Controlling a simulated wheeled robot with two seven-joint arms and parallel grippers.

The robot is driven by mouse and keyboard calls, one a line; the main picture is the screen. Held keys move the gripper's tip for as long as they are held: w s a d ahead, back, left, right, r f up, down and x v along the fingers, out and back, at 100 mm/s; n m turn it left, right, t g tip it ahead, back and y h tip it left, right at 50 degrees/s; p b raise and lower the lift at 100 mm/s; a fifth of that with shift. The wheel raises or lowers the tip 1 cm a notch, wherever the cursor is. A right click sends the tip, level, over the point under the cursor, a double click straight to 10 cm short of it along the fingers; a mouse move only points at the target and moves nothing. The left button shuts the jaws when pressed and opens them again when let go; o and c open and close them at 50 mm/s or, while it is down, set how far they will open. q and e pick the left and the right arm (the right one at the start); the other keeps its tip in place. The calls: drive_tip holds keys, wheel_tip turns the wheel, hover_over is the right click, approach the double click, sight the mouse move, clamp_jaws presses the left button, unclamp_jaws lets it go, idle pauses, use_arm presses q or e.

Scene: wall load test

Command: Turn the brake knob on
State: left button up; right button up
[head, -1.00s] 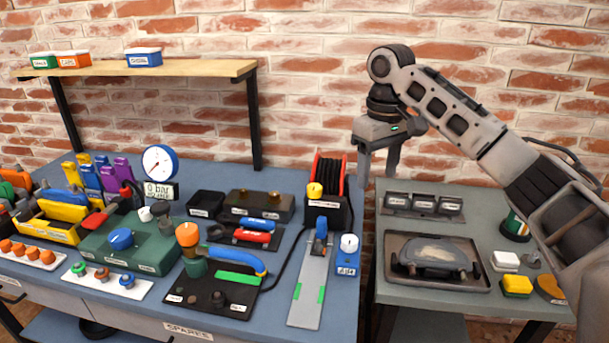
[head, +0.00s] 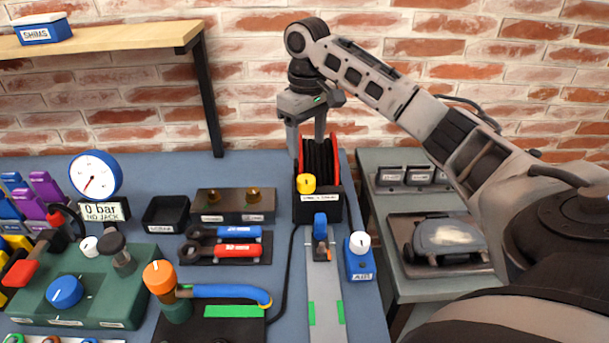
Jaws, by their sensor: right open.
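A yellow knob (head: 306,184) sits on the front of a black and red cable reel (head: 333,152) at the back right of the blue bench. The label below the knob is too small to read surely; no other knob is clearly marked as the brake. My right gripper (head: 306,143) points down, open and empty, with its fingers seen against the reel's upper part, above the knob in the picture. I cannot tell its exact depth from the reel. It does not appear to touch the knob. My left gripper is out of view.
A blue box with a white knob (head: 359,256) and a metal rail (head: 325,290) stand in front of the reel. A black block with brass fittings (head: 233,206) is left of it. A side table (head: 375,160) lies right, past a gap. A shelf (head: 110,37) overhangs at left.

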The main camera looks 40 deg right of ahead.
sight(306, 178)
wheel_tip(306, 178, down, 10)
drive_tip(key=shift+r+p, duration=0.1)
drive_tip(key=shift+p, duration=0.2)
drive_tip(key=shift+c, duration=0.3)
drive_tip(key=c, duration=0.9)
